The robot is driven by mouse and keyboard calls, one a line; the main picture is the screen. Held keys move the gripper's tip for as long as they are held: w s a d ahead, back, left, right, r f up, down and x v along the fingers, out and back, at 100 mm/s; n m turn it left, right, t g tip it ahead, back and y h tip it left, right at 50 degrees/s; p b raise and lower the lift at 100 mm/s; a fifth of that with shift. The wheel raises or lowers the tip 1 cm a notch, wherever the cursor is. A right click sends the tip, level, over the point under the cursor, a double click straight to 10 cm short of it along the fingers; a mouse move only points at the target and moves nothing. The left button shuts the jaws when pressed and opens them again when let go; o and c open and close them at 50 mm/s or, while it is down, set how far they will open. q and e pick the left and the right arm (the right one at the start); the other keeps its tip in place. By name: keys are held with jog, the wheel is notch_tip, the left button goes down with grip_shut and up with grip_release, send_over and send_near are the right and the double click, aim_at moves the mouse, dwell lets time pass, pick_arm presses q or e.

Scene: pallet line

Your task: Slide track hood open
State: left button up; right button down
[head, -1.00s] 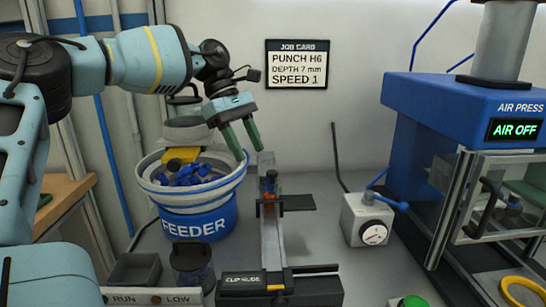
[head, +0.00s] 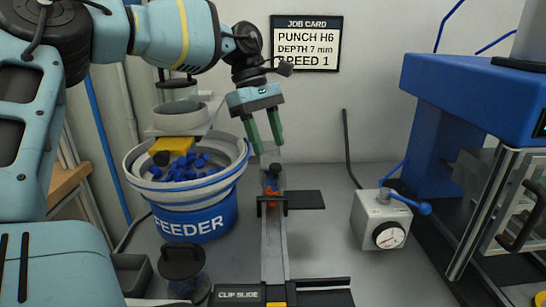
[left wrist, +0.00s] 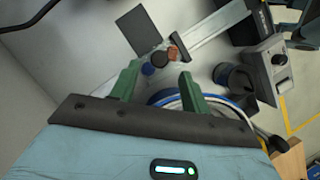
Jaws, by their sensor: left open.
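The track (head: 273,245) is a narrow grey channel running from the back wall toward the front. Near its far end sits a small dark piece with a knob (head: 273,175), with orange-red and blue parts beside it; I cannot tell exactly which part is the hood. A flat dark plate (head: 306,200) sticks out to the right there. My left gripper (head: 267,148) is open and empty, its green fingers just above and behind the knob, apparently apart from it. In the left wrist view the dark knob (left wrist: 160,58) and reddish part lie just beyond the fingertips. My right gripper is not in view.
The feeder bowl (head: 185,221) with blue parts stands close left of the track. A grey gauge box (head: 381,222) with a blue lever stands to the right, and the blue press (head: 430,130) beyond it. A dark jar (head: 183,270) stands at the front left.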

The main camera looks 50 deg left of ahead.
aim_at(275, 165)
pick_arm(q)
jog(key=shift+x, duration=2.2)
grip_shut()
